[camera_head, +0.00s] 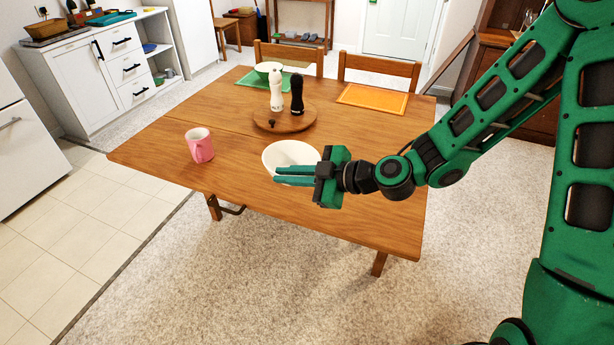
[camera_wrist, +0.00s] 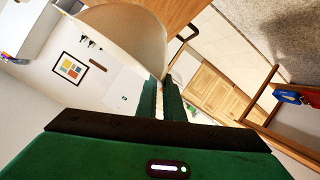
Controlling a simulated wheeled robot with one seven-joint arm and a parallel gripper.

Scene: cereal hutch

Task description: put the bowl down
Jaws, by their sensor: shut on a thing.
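A white bowl (camera_head: 290,153) is at the near right part of the wooden table (camera_head: 225,120) in the head view, roughly upright. My gripper (camera_head: 277,175) reaches in from the right, its green fingers shut on the bowl's near side. In the wrist view the bowl (camera_wrist: 128,32) shows large at the top, and the fingertips of my gripper (camera_wrist: 162,84) meet its edge. I cannot tell whether the bowl's base touches the table or hangs a little above it.
A pink mug (camera_head: 200,145) stands left of the bowl. Behind it, a round wooden board (camera_head: 268,124) carries a white mill (camera_head: 276,92) and a black mill (camera_head: 297,95). An orange placemat (camera_head: 372,99) and a green placemat (camera_head: 250,81) with another bowl (camera_head: 268,68) lie along the far edge.

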